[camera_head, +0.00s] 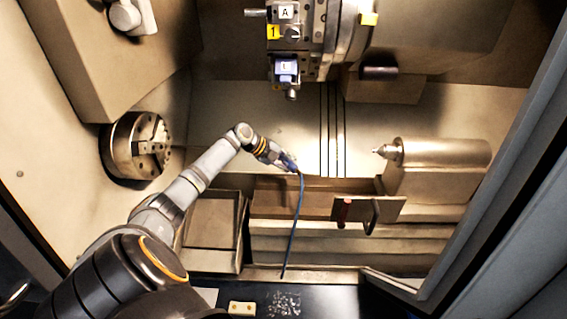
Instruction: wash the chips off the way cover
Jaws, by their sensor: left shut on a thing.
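My left gripper (284,161) reaches into the machine and is shut on a small blue nozzle-like tool (292,166). A thin blue hose (295,225) hangs from the tool down to the front sill. Stepped metal panels (345,246), which look like the way cover, lie below and to the right of the gripper, apart from it. I cannot make out single chips on them. Pale speckles (283,303) show on the dark front sill. My right gripper is not in view.
A chuck (133,147) is at the left, and a tool turret (300,35) hangs above. A tailstock (437,168) with a pointed centre stands at the right. An open tray (210,220) lies below my arm.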

